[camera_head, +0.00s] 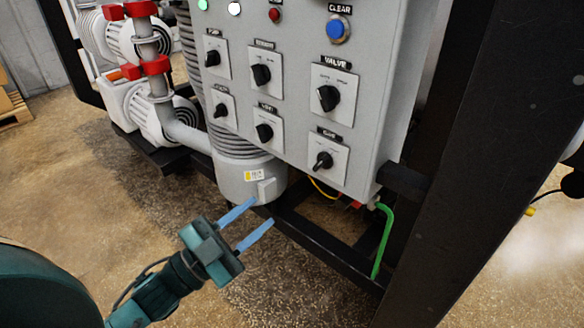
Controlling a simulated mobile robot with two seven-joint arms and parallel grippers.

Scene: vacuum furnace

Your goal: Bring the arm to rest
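My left arm (150,297) comes in from the lower left, its wrist low over the concrete floor. My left gripper (255,218) is open, its two blue fingers apart with nothing between them. In the picture it lies below the grey control panel (290,130) and in front of the foot of the ribbed cylinder (250,180). I cannot tell whether a fingertip touches the cylinder or the black frame; they look apart. My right gripper is not in this view.
The panel carries several black knobs, including the VALVE knob (328,97), and a blue CLEAR button (338,28). A black frame post (480,150) and a green hose (386,240) stand at right. Pumps (150,110) stand at back left. Floor (70,190) at left is clear.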

